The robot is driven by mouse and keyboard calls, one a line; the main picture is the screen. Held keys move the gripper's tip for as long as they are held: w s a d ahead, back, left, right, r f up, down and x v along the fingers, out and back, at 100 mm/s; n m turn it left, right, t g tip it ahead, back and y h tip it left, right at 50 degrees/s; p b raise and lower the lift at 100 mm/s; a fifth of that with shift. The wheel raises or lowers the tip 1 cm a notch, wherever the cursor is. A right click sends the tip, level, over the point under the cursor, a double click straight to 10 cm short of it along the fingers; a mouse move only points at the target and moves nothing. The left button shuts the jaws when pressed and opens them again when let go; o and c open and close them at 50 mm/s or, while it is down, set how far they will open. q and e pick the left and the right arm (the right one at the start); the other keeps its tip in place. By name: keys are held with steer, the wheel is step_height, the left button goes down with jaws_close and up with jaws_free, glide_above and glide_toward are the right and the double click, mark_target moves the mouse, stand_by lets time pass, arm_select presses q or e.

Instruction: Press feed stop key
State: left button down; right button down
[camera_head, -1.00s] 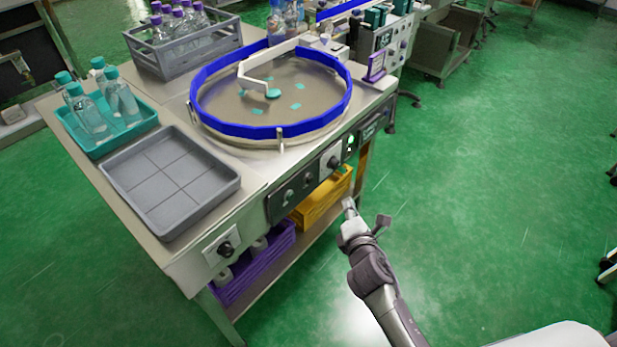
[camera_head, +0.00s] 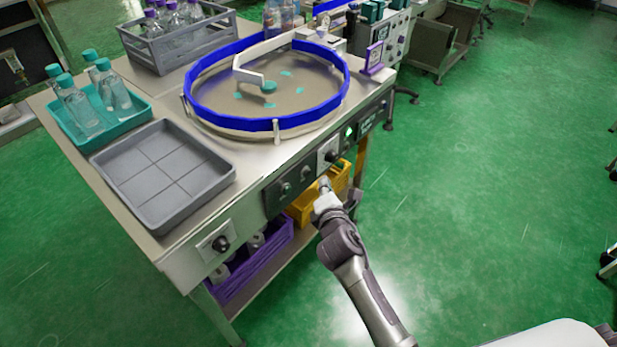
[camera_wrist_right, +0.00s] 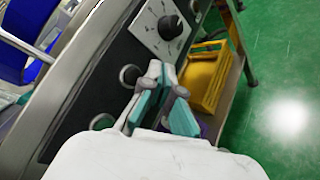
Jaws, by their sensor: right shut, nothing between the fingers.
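The dark control panel (camera_head: 272,200) is on the front side of the machine table, with two round dark keys, the left key (camera_head: 286,188) and the right key (camera_head: 305,173). No label is legible, so I cannot tell which is the feed stop key. In the right wrist view the keys also show, the lower one (camera_wrist_right: 102,122) and the upper one (camera_wrist_right: 129,75). My right gripper (camera_head: 324,183) is shut and empty in front of the panel. In the wrist view its fingertips (camera_wrist_right: 161,72) are beside the upper key; contact cannot be told. My left gripper is out of view.
A black knob on a white plate (camera_head: 331,156) and a lit green lamp (camera_head: 349,132) are right of the keys. A yellow crate (camera_head: 303,209) and purple crate (camera_head: 262,262) are below. The blue-rimmed bowl (camera_head: 265,124) stands above. Green floor is free at right.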

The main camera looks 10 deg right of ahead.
steer(key=shift+w+a, duration=0.55)
steer(key=shift+w, duration=0.3)
stand_by(0.9)
steer(key=shift+w+a, duration=0.25)
steer(key=shift+w+a+r, duration=0.1)
steer(key=shift+w+a, duration=0.15)
steer(key=shift+w, duration=0.05)
stand_by(0.8)
stand_by(0.3)
steer(key=shift+s+d+p, duration=0.3)
steer(key=shift+s+d, duration=0.2)
steer(key=shift+s, duration=0.15)
steer(key=shift+s, duration=0.1)
